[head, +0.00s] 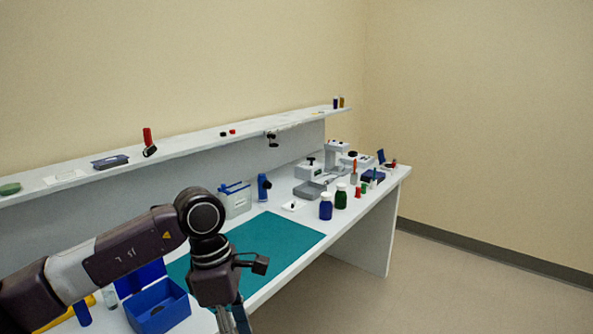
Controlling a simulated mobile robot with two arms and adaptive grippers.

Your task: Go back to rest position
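My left arm reaches in from the left and bends down over the front edge of the bench. My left gripper (232,319) points downward at the bottom edge of the head view. Its fingertips are cut off, so I cannot tell whether it is open or shut or holds anything. It is just right of an open blue box (158,306). My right arm and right gripper are not in view.
A white bench (372,222) with a teal mat (275,238) runs along the wall under a shelf (205,138). A blue bottle (326,207), a green bottle (341,197) and grey instruments (310,188) stand at its far end. The floor (430,290) at right is clear.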

